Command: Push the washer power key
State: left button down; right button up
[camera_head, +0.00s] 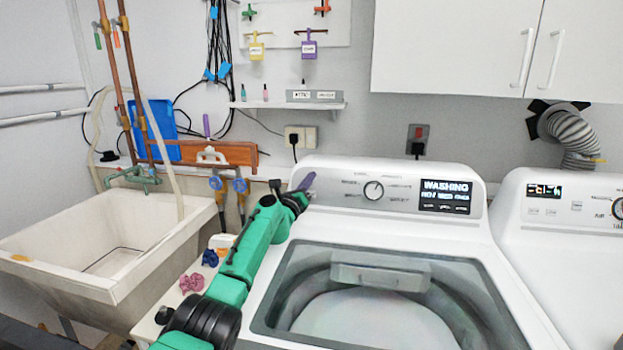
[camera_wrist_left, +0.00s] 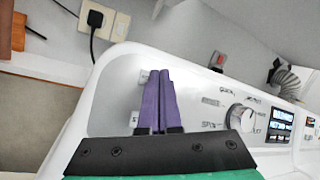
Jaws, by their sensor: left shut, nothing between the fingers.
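The white washer (camera_head: 262,305) stands in the middle of the head view. Its grey control panel (camera_head: 335,190) carries a round dial (camera_head: 373,190) and a lit display (camera_head: 445,196) reading "WASHING". My left gripper (camera_head: 309,180) is at the panel's left end, its purple fingers closed together and empty. In the left wrist view, the fingers (camera_wrist_left: 160,72) point at the panel face, left of the dial (camera_wrist_left: 242,118). Small pale key markings (camera_wrist_left: 143,76) show beside the fingers, partly covered by them. I cannot tell whether the fingertips touch the power key. My right gripper is out of view.
A second white machine (camera_head: 545,240) stands close on the right. A utility sink (camera_head: 150,240) is at the left. A small shelf (camera_head: 290,105) and a socket with a black plug (camera_head: 294,140) are on the wall behind. White cabinets (camera_head: 450,50) hang above.

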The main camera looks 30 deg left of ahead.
pick_arm(q)
jog(key=shift+w+b, duration=0.15)
jog(key=shift+b, duration=0.3)
dwell(0.3)
jog(key=shift+r+p, duration=0.2)
jog(key=shift+p, duration=0.45)
jog(key=shift+s+d+p, duration=0.1)
jog(key=shift+s+p, duration=0.45)
jog(key=shift+p, duration=0.45)
jog(key=s+d+r+p, duration=0.1)
jog(key=s+r+p, duration=0.1)
jog(key=s+p, duration=0.3)
jog(key=p, duration=0.4)
jog(key=shift+s+d, duration=0.25)
